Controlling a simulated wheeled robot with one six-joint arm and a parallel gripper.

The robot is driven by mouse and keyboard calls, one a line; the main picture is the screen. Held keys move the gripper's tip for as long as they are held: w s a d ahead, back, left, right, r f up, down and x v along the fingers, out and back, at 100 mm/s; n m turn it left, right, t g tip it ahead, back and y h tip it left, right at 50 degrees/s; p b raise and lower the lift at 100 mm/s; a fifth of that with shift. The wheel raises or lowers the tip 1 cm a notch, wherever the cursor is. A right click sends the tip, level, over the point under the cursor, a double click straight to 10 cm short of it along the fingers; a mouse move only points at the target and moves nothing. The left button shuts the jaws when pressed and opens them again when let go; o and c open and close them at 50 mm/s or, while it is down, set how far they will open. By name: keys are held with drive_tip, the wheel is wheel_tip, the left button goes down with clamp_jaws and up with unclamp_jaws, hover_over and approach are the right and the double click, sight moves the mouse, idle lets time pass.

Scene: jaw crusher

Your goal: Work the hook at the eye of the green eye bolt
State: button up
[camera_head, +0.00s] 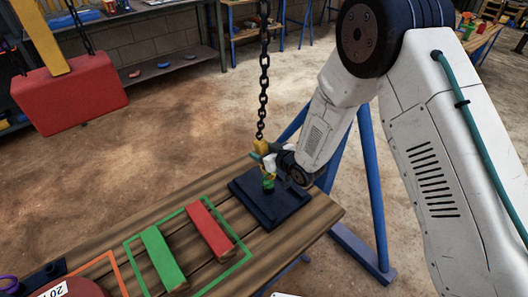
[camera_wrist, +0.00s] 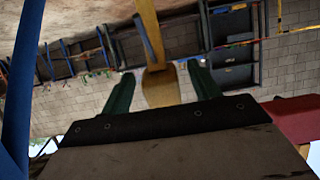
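A yellow hook (camera_head: 260,146) hangs on a dark chain (camera_head: 263,90) above the bench. The green eye bolt (camera_head: 268,184) stands on a dark blue plate (camera_head: 284,209) just below it. My gripper (camera_head: 270,161) is at the hook, above the eye bolt, and partly covers both. In the wrist view, the two green fingers of my gripper (camera_wrist: 161,88) are apart, with the yellow hook (camera_wrist: 161,88) between them and a gap showing on each side. Whether the hook touches the eye cannot be told. The eye bolt cannot be made out in the wrist view.
A green bar (camera_head: 162,258) and a red bar (camera_head: 210,230) lie on the wooden bench (camera_head: 185,209) at the green outline. A red block (camera_head: 70,92) hangs at upper left. A blue stand (camera_head: 372,190) is behind my arm. The floor beyond the bench is clear.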

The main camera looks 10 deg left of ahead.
drive_tip(key=v, duration=0.8)
drive_tip(key=s+d+f+g+h, duration=0.3)
drive_tip(key=d+f+h, duration=0.2)
drive_tip(key=f, duration=0.1)
drive_tip(key=s+d+r+m+g+h, duration=0.25)
drive_tip(key=d+r+h, duration=0.2)
drive_tip(key=d, duration=0.45)
drive_tip(key=s+d+r+m, duration=0.2)
drive_tip(key=s+d+r, duration=0.4)
drive_tip(key=s+r, duration=0.3)
drive_tip(key=s+d+r+m+g, duration=0.1)
drive_tip(key=s+d+r+m, duration=0.2)
drive_tip(key=r, duration=0.9)
drive_tip(key=s+d+r+m+g, duration=0.1)
drive_tip(key=s+d+r+m, duration=0.1)
drive_tip(key=s+d+r, duration=0.8)
drive_tip(key=shift+s+r+h, duration=0.25)
drive_tip(key=shift+s+h, duration=0.2)
drive_tip(key=shift+s, duration=1.9)
